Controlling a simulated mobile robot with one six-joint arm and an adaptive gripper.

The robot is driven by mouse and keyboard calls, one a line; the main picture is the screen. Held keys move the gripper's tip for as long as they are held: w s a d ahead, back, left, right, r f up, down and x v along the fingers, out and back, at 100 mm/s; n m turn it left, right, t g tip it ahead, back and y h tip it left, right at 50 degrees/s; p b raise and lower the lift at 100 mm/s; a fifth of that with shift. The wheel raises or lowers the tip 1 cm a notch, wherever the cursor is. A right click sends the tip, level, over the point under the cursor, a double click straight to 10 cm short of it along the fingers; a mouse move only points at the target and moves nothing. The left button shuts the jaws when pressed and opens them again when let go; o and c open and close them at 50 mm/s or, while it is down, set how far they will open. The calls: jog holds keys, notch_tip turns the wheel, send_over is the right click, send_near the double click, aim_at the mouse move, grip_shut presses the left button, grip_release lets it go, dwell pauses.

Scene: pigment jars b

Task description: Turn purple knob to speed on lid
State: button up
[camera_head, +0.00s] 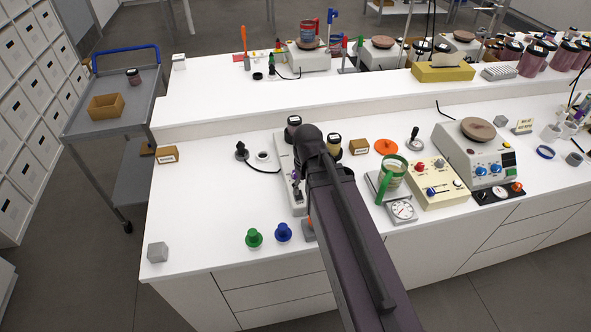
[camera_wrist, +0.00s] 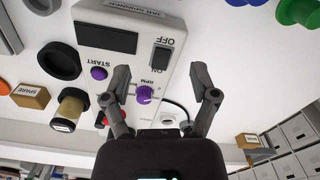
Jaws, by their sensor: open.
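The purple knob (camera_wrist: 145,94), marked RPM, is on the white panel of the jar spinner (camera_wrist: 200,22). Its white pointer mark is too small to read. My gripper (camera_wrist: 161,80) is open above the panel. In the wrist view the knob shows between its fingers, nearer the left one, and no contact shows. A purple START button (camera_wrist: 99,73), a dark display (camera_wrist: 107,37) and a black ON/OFF switch (camera_wrist: 162,57) are beside it. A jar with a labelled dark lid (camera_wrist: 68,112) is off the spinner; its writing is unreadable. In the head view my arm covers much of the spinner (camera_head: 284,150).
A dark-lidded jar (camera_head: 294,122) shows at the spinner's far end. A SPARE box (camera_wrist: 30,95) and an orange disc (camera_head: 386,147) are to the right. Green (camera_head: 254,238) and blue (camera_head: 283,232) pieces stand in front. The left front counter is mostly clear, with a grey cube (camera_head: 157,252).

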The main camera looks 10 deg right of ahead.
jog(key=w+r+n+p, duration=0.3)
jog(key=w+n, duration=0.3)
jog(key=n, duration=0.1)
jog(key=w+r+n+p, duration=0.3)
jog(key=w+n, duration=0.4)
jog(key=shift+r, duration=0.25)
jog(key=shift+f, duration=0.15)
notch_tip(320, 180, down, 14)
jog(key=b, duration=1.4)
jog(key=shift+r, duration=0.25)
